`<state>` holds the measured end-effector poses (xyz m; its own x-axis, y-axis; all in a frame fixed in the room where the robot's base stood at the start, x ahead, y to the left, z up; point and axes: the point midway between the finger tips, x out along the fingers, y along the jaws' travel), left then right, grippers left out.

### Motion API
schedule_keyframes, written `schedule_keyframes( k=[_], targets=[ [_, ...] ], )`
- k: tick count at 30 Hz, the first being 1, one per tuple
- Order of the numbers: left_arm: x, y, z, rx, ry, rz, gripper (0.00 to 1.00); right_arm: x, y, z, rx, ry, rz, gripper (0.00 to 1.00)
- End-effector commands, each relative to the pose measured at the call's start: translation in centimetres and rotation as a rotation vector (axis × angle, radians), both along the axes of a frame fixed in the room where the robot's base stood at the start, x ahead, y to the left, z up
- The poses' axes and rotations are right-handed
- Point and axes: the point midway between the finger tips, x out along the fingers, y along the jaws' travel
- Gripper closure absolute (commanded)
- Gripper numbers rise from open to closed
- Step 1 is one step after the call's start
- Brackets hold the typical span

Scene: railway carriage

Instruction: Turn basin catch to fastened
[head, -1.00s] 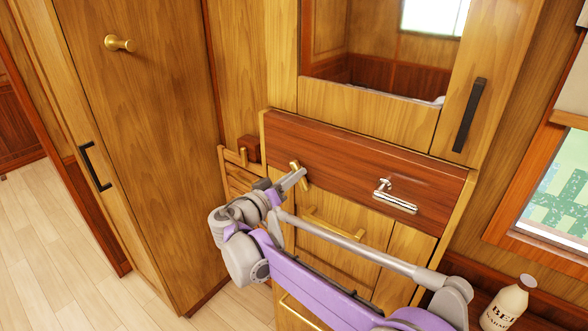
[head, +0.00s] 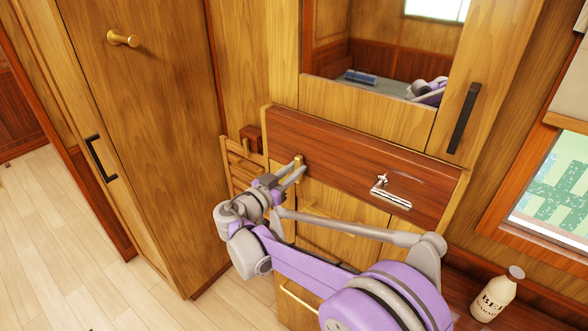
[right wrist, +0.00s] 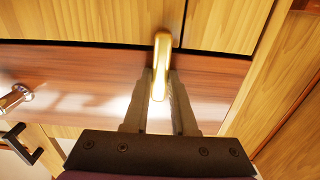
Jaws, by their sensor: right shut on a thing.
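The basin catch (head: 298,162) is a small brass lever at the left part of the dark red-brown basin panel (head: 340,145). It stands close to upright in the head view. My right gripper (head: 292,172) reaches it from the lower left and is shut on it. In the right wrist view the catch (right wrist: 162,55) lies between the two grey fingers (right wrist: 160,100), its rounded end pointing up across the panel's edge onto the light wood. The fingers hide part of it in the head view. My left gripper is not in view.
A silver fitting (head: 392,198) sits on the panel to the right. A mirror (head: 390,65) is above, with a black handle (head: 464,118) beside it. A cream bottle (head: 497,294) stands at lower right. A cabinet door (head: 145,130) is at left, with open floor beyond.

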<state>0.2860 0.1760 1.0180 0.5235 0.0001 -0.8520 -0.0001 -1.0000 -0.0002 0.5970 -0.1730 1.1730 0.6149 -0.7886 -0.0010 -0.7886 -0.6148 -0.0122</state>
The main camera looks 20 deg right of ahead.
Motion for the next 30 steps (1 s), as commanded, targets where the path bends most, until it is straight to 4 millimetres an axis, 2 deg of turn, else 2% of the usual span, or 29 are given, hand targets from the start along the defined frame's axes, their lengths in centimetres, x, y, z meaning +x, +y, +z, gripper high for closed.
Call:
schedule_keyframes(
  k=[11,12,16,26,30],
  targets=[
    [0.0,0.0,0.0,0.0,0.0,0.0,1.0,0.1,0.0,0.1,0.0,-0.005,0.002,1.0],
    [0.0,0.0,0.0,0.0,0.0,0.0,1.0,0.1,0.0,0.1,0.0,-0.005,0.002,0.7],
    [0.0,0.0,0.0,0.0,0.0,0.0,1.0,0.0,0.0,0.1,0.001,-0.004,0.001,0.46],
    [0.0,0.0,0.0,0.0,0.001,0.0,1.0,-0.1,0.2,0.0,0.001,-0.003,0.001,0.45],
    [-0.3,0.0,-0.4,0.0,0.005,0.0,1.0,-1.0,1.5,-0.1,0.001,-0.002,0.004,0.45]
  ],
)
